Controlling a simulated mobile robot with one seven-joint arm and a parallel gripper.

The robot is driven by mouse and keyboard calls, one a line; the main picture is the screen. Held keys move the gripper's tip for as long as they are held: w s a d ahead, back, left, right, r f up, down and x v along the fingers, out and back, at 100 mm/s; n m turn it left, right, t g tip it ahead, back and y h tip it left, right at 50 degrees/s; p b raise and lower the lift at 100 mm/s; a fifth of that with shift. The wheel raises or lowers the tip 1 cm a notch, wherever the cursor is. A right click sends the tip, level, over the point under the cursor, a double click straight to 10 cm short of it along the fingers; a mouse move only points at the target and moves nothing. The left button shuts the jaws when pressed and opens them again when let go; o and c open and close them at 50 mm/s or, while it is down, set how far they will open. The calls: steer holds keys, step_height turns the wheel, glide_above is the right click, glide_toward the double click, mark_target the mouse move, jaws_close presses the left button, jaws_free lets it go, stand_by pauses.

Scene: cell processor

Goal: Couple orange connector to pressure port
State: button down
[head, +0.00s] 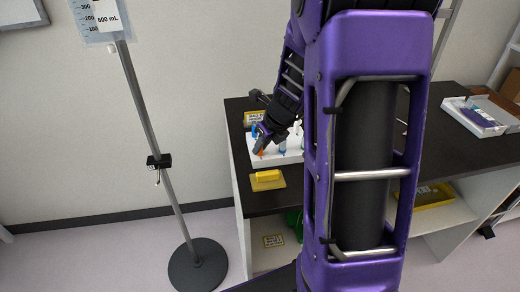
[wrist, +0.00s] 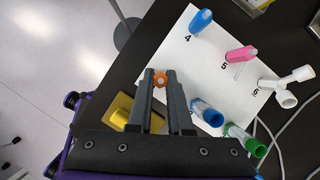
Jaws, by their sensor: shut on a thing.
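My gripper (wrist: 160,83) is shut on the orange connector (wrist: 160,79), a small orange piece between its fingertips. In the head view my gripper (head: 262,142) is over the left part of the white numbered board (head: 256,161), with the orange connector (head: 259,153) at its tip. In the wrist view the board (wrist: 190,60) carries a blue connector (wrist: 201,21) by number 4, a pink one (wrist: 241,54) by 5 and white branched fittings (wrist: 286,86) by 6. I cannot tell which thing is the pressure port.
A yellow block (head: 267,177) sits on the dark bench in front of the board. Blue (wrist: 207,112) and green (wrist: 243,140) capped pieces are close to the right finger. Thin tubes run at the right. A pole (head: 152,135) with a bag stands left of the bench.

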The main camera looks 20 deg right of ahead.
steer(key=shift+r, duration=0.2)
steer(key=shift+r+p, duration=0.3)
steer(key=shift+p, duration=0.3)
steer(key=shift+r, duration=0.15)
steer(key=shift+r+p, duration=0.75)
steer(key=shift+r, duration=0.1)
